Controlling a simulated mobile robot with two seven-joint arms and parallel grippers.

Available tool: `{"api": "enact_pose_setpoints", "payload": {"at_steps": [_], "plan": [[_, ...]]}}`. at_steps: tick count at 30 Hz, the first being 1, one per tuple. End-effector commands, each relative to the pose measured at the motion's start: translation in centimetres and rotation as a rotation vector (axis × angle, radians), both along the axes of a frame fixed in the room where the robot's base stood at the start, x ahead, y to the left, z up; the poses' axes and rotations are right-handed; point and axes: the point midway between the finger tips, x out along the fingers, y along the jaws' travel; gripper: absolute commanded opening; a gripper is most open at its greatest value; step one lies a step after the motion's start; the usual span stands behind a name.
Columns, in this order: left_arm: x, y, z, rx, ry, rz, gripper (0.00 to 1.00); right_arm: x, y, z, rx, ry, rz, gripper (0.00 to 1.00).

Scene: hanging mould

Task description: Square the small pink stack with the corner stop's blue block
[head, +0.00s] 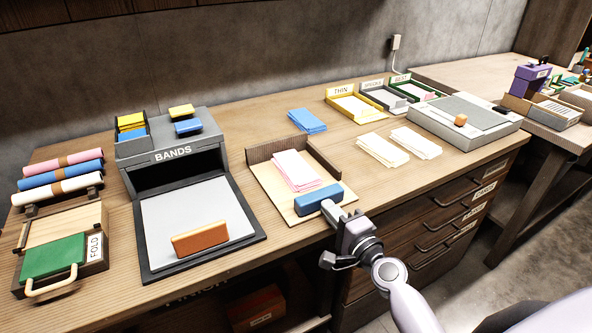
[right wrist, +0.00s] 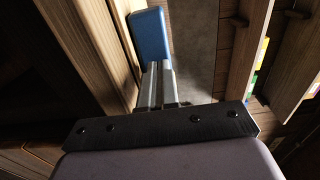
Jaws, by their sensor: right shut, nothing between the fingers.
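The corner stop (head: 262,178) is a tan board with low brown walls along its back and right sides. The small pink stack (head: 296,168), of pink and white sheets, lies on it near the back wall, with uneven edges. The blue block (head: 318,199) lies at the board's front edge, a little in front of the stack. My right gripper (head: 343,215) is shut and empty, its fingertips at the block's front right side. In the right wrist view the block (right wrist: 150,36) is just beyond the closed fingers (right wrist: 157,82); I cannot tell whether they touch. My left gripper is out of view.
The BANDS unit (head: 188,160) with an orange-brown block (head: 200,239) stands at left. A blue stack (head: 307,120) lies behind the stop. Cream stacks (head: 384,149) and a grey tray (head: 450,128) are at right. Bare table lies between stop and cream stacks.

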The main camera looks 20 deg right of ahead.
Motion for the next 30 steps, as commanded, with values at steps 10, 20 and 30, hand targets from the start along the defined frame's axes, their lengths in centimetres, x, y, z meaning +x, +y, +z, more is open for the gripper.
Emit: {"api": "enact_pose_setpoints", "payload": {"at_steps": [10, 20, 30], "plan": [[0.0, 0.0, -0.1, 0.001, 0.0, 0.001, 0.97, 1.1, 0.1, 0.0, 0.0, -0.001, 0.0, 0.0], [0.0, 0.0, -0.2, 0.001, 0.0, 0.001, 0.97, 2.4, 0.2, 0.0, 0.0, -0.001, 0.0, 0.0], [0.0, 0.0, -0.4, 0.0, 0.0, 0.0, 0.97, 3.8, 0.3, 0.0, 0.0, -0.001, 0.0, 0.0]]}}
